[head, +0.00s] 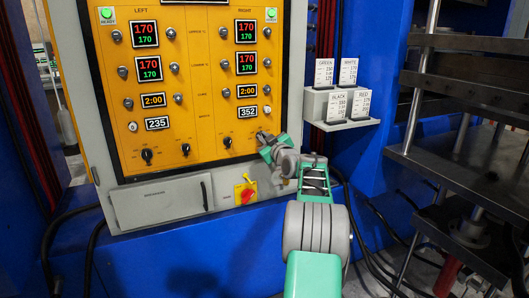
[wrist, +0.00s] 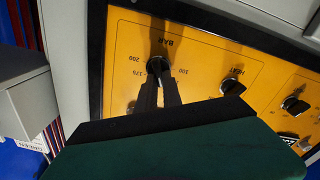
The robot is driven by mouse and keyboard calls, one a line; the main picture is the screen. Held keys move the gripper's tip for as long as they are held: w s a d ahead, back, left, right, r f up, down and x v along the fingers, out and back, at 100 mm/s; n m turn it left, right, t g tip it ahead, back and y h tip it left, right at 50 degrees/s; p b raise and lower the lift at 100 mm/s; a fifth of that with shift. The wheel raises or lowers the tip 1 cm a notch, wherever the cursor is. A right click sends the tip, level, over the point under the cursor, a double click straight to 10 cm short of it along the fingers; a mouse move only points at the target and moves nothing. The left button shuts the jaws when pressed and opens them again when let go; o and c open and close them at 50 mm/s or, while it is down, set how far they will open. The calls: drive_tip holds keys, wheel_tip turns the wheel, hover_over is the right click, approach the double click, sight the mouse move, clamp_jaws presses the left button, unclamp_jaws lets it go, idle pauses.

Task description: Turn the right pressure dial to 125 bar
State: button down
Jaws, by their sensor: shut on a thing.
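The right pressure dial (wrist: 156,64) is a black knob on the yellow panel, with "BAR" printed above it in the wrist view. Numbers around it include 100, 175 and 200. My gripper (wrist: 158,82) is shut on the dial, with its two dark fingers close together on the knob. The fingers hide most of the knob, so I cannot read its pointer. In the head view my gripper (head: 266,141) reaches the lower right of the yellow panel (head: 190,100) and largely covers the dial.
Other black knobs (head: 227,142) sit left of the dial. A red-and-yellow switch (head: 245,192) is below. A shelf with recipe cards (head: 338,106) stands right of the panel, and a metal press (head: 460,110) further right. Right-side displays (head: 247,112) read 170, 2:00 and 352.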

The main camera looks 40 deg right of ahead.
drive_tip(key=shift+a+f+n+b, duration=0.1)
drive_tip(key=shift+f+n+b, duration=0.05)
drive_tip(key=shift+n+b, duration=1.05)
drive_tip(key=shift+a+f+n+b, duration=0.1)
drive_tip(key=shift+n+b, duration=0.9)
drive_tip(key=shift+b, duration=0.35)
drive_tip(key=c, duration=1.5)
unclamp_jaws()
drive_tip(key=shift+r, duration=0.1)
drive_tip(key=v, duration=0.7)
drive_tip(key=shift+s, duration=0.4)
drive_tip(key=shift+a+r, duration=0.1)
drive_tip(key=shift+a, duration=0.05)
